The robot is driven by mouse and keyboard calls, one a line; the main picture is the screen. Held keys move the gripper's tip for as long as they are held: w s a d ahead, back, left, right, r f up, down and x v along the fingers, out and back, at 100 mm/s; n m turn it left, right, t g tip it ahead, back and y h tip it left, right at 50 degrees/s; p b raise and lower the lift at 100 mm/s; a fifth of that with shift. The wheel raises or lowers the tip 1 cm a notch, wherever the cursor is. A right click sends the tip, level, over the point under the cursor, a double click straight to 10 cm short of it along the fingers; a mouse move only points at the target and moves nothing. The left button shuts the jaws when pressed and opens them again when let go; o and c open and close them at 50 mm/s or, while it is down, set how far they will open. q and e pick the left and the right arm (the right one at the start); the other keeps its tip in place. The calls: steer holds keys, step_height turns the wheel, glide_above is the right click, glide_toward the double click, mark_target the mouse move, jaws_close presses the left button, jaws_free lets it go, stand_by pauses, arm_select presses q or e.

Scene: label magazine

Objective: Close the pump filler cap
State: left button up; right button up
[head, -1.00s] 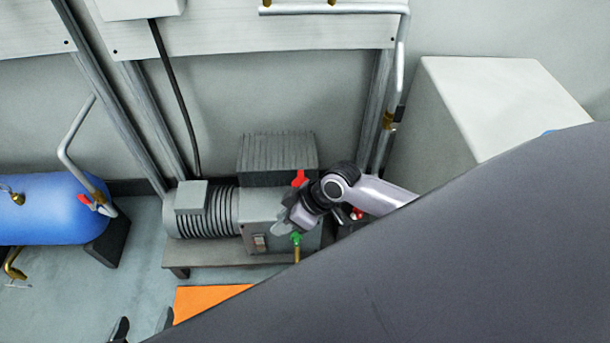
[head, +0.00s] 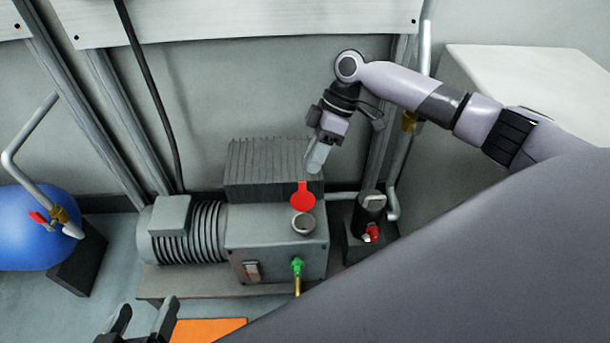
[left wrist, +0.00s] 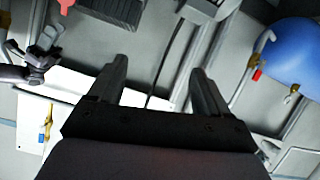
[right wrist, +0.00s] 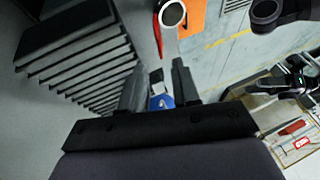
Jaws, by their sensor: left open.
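My left gripper (head: 143,314) is open and empty at the bottom left, away from the pump.
A ribbed dark block (head: 270,170) stands behind the pump. A blue tank (head: 38,230) is at far left. An orange mat (head: 208,330) lies in front.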

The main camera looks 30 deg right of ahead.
mark_target(304, 182)
steer(key=b+x, duration=0.1)
steer(key=x, duration=0.4)
steer(key=shift+s+a+f+b, duration=0.1)
steer(key=shift+a+f+b, duration=0.15)
steer(key=shift+f+b, duration=0.1)
jaws_close()
stand_by(1.1)
